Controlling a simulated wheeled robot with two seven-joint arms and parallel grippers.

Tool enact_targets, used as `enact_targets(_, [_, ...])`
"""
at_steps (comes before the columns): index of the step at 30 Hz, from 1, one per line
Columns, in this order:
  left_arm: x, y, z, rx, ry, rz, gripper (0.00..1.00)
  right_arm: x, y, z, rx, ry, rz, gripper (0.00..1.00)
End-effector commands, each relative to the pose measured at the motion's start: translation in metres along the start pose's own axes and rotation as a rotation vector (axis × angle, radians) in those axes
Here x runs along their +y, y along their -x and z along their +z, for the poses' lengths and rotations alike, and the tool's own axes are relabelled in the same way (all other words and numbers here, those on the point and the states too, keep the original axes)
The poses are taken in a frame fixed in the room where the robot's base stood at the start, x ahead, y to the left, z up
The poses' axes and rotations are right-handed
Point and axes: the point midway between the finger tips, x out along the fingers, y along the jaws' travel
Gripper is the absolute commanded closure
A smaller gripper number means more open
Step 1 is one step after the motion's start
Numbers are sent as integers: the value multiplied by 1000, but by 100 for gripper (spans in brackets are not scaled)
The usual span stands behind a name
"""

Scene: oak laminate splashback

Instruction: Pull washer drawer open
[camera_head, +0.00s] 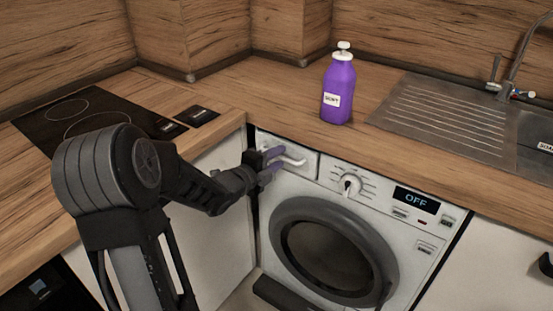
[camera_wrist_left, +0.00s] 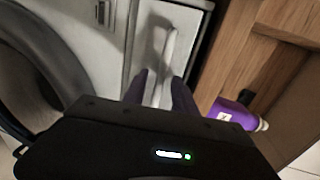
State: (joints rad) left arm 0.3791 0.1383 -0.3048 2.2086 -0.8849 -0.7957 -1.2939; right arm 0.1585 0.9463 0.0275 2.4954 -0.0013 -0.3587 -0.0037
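The washer (camera_head: 345,185) is white with a round dark door, under the wooden counter. Its drawer (camera_head: 306,161) is at the upper left of its front, looks flush with it, and has a pale bar handle (camera_head: 293,161). The drawer front (camera_wrist_left: 146,47) and handle (camera_wrist_left: 169,55) also show in the left wrist view. My left gripper (camera_head: 274,161) is at the drawer front. In the wrist view its two purple fingers (camera_wrist_left: 161,90) stand apart, one on each side of the handle's near end, with visible gaps. Finger contact is hard to tell. My right gripper is not in view.
A purple bottle (camera_head: 338,92) with a white pump stands on the counter (camera_head: 263,82) above the washer. A metal sink (camera_head: 440,117) is at the right and a black hob (camera_head: 75,112) at the left. A white cabinet (camera_head: 215,215) adjoins the washer's left side.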

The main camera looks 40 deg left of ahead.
Motion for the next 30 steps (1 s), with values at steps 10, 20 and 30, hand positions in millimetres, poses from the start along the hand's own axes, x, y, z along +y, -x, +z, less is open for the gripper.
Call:
enact_targets(10, [0, 0, 0, 0, 0, 0, 89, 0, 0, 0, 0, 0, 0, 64])
enact_targets(20, [0, 0, 0, 0, 0, 1, 100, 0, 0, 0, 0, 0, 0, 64])
enact_targets(30, [0, 0, 0, 0, 0, 1, 100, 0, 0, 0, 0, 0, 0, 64])
